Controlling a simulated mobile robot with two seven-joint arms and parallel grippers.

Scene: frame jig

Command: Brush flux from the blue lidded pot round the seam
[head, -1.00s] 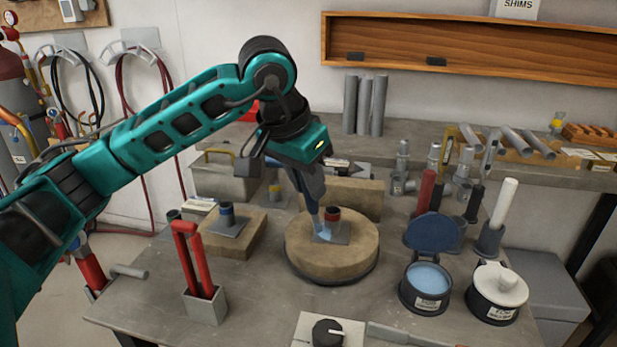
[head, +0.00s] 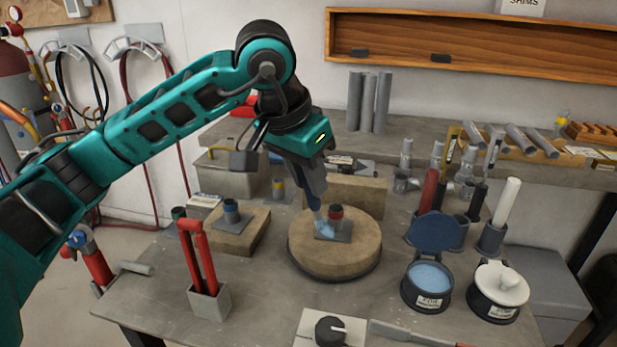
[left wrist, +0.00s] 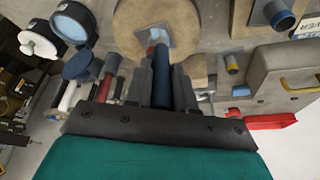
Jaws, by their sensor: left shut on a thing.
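The blue pot (head: 426,290) stands at the right of the bench, its round blue lid (head: 437,231) raised and pale blue flux (head: 430,277) showing inside. A grey plate (head: 343,236) with a short upright pipe stub (head: 336,214), banded red, sits on a round tan turntable (head: 350,258). My left gripper (head: 313,197) is above the turntable, shut on a slim dark brush that points down. The brush (left wrist: 160,85) also shows in the left wrist view. Its tip is at the left of the stub's foot, beside pale blue on the plate. Exact contact is unclear.
A pot with a white lid (head: 500,282) stands right of the blue pot. Red-handled tools in a grey holder (head: 209,302) stand at front left. A tan block (head: 232,238) carries another stub. A dial box (head: 327,330) is at the front edge.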

